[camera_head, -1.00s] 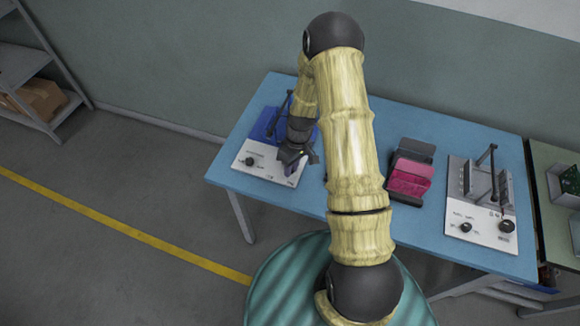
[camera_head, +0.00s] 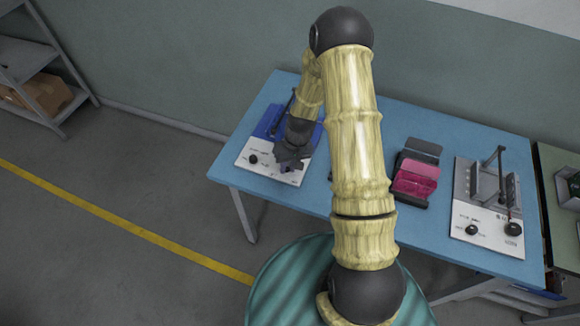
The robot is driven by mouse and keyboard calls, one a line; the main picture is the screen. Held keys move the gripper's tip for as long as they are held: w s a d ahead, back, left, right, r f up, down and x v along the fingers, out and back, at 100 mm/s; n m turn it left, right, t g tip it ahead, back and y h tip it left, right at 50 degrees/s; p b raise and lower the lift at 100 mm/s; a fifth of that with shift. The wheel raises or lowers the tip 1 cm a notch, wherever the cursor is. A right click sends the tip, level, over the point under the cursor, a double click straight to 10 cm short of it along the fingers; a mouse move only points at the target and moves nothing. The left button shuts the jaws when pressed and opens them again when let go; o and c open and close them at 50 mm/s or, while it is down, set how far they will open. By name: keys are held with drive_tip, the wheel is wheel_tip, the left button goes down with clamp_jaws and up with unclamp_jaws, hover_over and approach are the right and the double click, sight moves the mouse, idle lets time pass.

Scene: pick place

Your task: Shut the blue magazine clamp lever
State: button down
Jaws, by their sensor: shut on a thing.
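The blue magazine clamp (camera_head: 270,120) stands on a white-fronted base (camera_head: 259,165) at the left end of the blue table. A dark lever bar (camera_head: 282,113) rises at its back left. My gripper (camera_head: 291,160) is over the right front of this base, jaws low. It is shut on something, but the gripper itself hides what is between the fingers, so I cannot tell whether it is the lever. My arm covers the right side of the fixture.
A pink and black box (camera_head: 415,179) lies mid-table, right of my arm. A grey fixture (camera_head: 488,190) with an upright dark lever stands at the right end. The blue table (camera_head: 400,120) is bare along the back. A second table (camera_head: 555,160) adjoins on the right.

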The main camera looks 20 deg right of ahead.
sight(277, 168)
drive_tip(key=m, duration=0.1)
drive_tip(key=w+a+m, duration=0.1)
drive_tip(key=m, duration=0.1)
drive_tip(key=m+t, duration=0.1)
drive_tip(key=shift+w+a+r+m+b, duration=0.1)
drive_tip(key=shift+w+a+m+b, duration=0.1)
drive_tip(key=shift+a+m+b, duration=0.15)
drive_tip(key=shift+w+a+m+t+h, duration=0.2)
drive_tip(key=shift+w+m, duration=0.15)
drive_tip(key=shift+m, duration=0.5)
drive_tip(key=shift+w+a+m+t+h, duration=0.15)
drive_tip(key=shift+w+m, duration=0.15)
drive_tip(key=shift+m, duration=0.5)
drive_tip(key=shift+w+r, duration=0.1)
drive_tip(key=c, duration=1.3)
unclamp_jaws()
wheel_tip(277, 168, up, 17)
drive_tip(key=s+d, duration=0.2)
drive_tip(key=shift+s+d, duration=0.2)
drive_tip(key=shift+d, duration=0.15)
